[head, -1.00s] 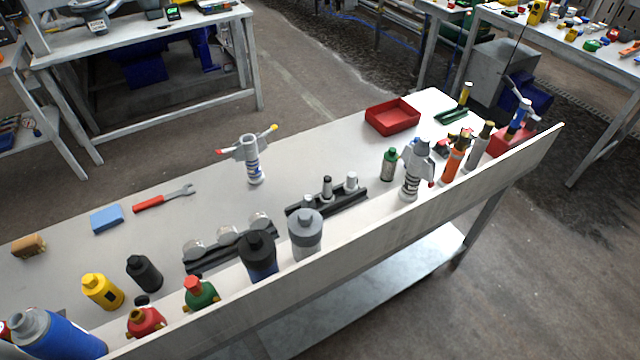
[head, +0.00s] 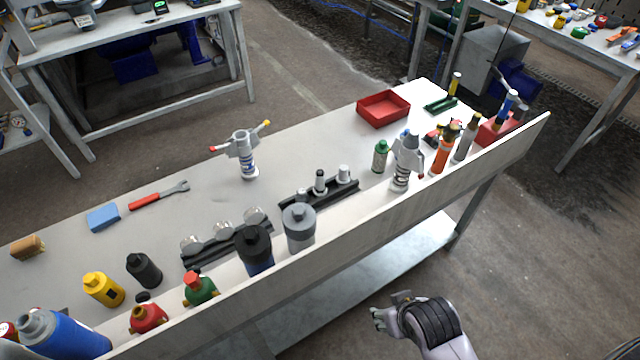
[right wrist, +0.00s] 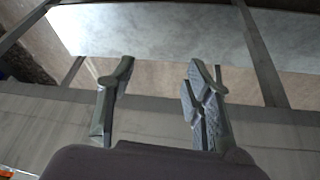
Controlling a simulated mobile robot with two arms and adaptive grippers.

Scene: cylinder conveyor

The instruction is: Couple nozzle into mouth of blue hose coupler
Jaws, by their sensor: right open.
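A grey cam-lever coupler (head: 243,155) with blue bands and red- and yellow-tipped levers stands upright on the bench's middle. A similar grey coupler (head: 404,165) with dark bands stands by the front board. A black rack (head: 290,204) holds small upright grey and dark fittings, such as a pale one (head: 344,174); I cannot tell for sure which piece is the nozzle. My right gripper (head: 382,316) is empty, outside the front board and low, apart from all these. Its open fingers show in the right wrist view (right wrist: 152,95). My left gripper is out of view.
The front board (head: 330,240) runs along the bench's near edge, between my right gripper and the bench top. Bottles and cans, such as a grey-capped can (head: 299,232), line its inner side. A red tray (head: 383,108) is at the back.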

